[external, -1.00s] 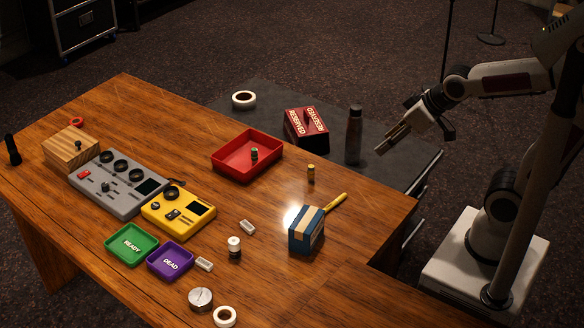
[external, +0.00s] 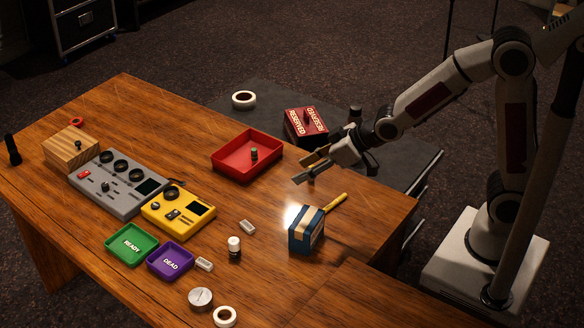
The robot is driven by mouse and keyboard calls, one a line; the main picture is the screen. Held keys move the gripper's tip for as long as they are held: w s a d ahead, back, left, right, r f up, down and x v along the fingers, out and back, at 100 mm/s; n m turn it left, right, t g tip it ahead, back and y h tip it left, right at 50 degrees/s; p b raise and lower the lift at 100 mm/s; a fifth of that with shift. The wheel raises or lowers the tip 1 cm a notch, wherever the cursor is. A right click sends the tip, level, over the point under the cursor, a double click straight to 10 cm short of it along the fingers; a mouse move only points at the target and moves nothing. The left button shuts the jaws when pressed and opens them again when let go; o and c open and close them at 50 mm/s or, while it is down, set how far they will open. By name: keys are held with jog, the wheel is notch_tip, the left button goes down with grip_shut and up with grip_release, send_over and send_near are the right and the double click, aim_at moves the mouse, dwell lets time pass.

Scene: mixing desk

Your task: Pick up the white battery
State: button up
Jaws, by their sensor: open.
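The white battery (external: 234,243) stands upright on the wooden desk, a small cylinder with a white upper part and a dark lower part. It is right of the purple DEAD tray (external: 169,275) and left of the blue and cream box (external: 293,236). My gripper (external: 297,173) is open, with its fingers apart and pointing left. It is above the desk, right of the red tray (external: 218,166) and well behind the white battery, to its upper right. The small yellow cylinder that stood near there is hidden by my gripper.
A green cylinder (external: 254,155) stands in the red tray. Small pale blocks (external: 247,227) (external: 204,264) lie near the battery. A round metal tin (external: 200,299) and a white tape roll (external: 224,317) are in front. A yellow-handled tool (external: 336,202) lies behind the box.

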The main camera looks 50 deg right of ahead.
jog(key=w+a+f+n+y, duration=0.1)
jog(key=w+a+f+y, duration=0.15)
jog(key=a+f, duration=0.55)
jog(key=n+t, duration=0.1)
jog(key=n, duration=0.1)
send_near(234, 244)
jog(key=w+f, duration=0.1)
jog(key=w+f+y, duration=0.1)
jog(key=shift+a+f, duration=0.3)
jog(key=shift+w, duration=0.15)
jog(key=shift+x, duration=1.2)
jog(key=shift+w+f, duration=0.1)
jog(key=shift+w+a+f, duration=0.25)
jog(key=shift+w+f, duration=0.5)
jog(key=shift+w, duration=0.35)
jog(key=shift+x, duration=1.2)
jog(key=shift+r, duration=0.1)
grip_shut()
